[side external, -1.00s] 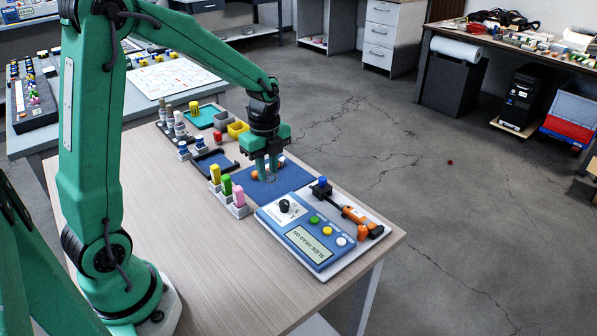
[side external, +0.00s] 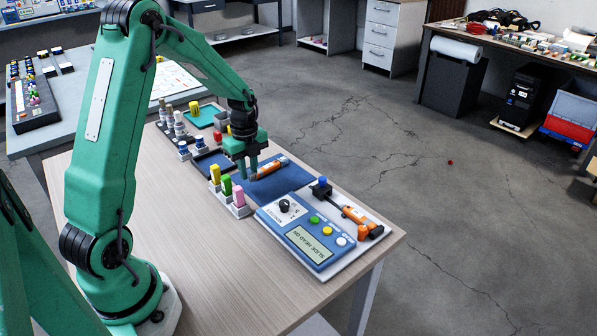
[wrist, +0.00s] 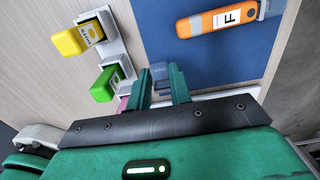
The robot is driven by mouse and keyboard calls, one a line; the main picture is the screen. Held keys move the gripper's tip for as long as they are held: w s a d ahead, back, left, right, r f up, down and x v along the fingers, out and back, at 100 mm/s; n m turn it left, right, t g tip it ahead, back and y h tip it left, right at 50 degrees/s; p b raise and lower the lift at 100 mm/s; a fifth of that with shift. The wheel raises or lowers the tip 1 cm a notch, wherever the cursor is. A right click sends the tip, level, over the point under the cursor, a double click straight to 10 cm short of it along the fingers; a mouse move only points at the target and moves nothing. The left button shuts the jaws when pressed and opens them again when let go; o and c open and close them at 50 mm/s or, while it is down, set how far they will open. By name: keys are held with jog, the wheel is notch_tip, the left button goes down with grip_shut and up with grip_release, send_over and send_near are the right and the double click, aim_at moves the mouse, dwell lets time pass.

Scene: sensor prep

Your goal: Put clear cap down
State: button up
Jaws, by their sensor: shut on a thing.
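My gripper (side external: 247,172) is low over the left edge of the blue mat (side external: 292,178), beside the holders with coloured blocks. In the wrist view my gripper (wrist: 162,84) is shut on the small see-through clear cap (wrist: 160,72), which shows between the fingertips. The fingers hide part of the cap, and I cannot tell whether it touches the mat. An orange sensor (wrist: 221,19) with a white label marked F lies on the blue mat, apart from the fingers. It also shows in the side view (side external: 270,168).
Yellow (side external: 215,173), green (side external: 227,184) and pink (side external: 239,195) blocks stand in grey holders close to my gripper. A blue control panel (side external: 300,238) with buttons and a display stands in front. A dark open tray (side external: 213,162) lies behind. The wooden table front left is clear.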

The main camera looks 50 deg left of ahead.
aim_at(249, 171)
jog(key=shift+f, duration=0.1)
jog(key=shift+f, duration=1.9)
jog(key=shift+f, duration=0.15)
jog(key=o, duration=0.7)
jog(key=shift+o, duration=0.2)
notch_tip(249, 171, up, 12)
jog(key=shift+r, duration=0.2)
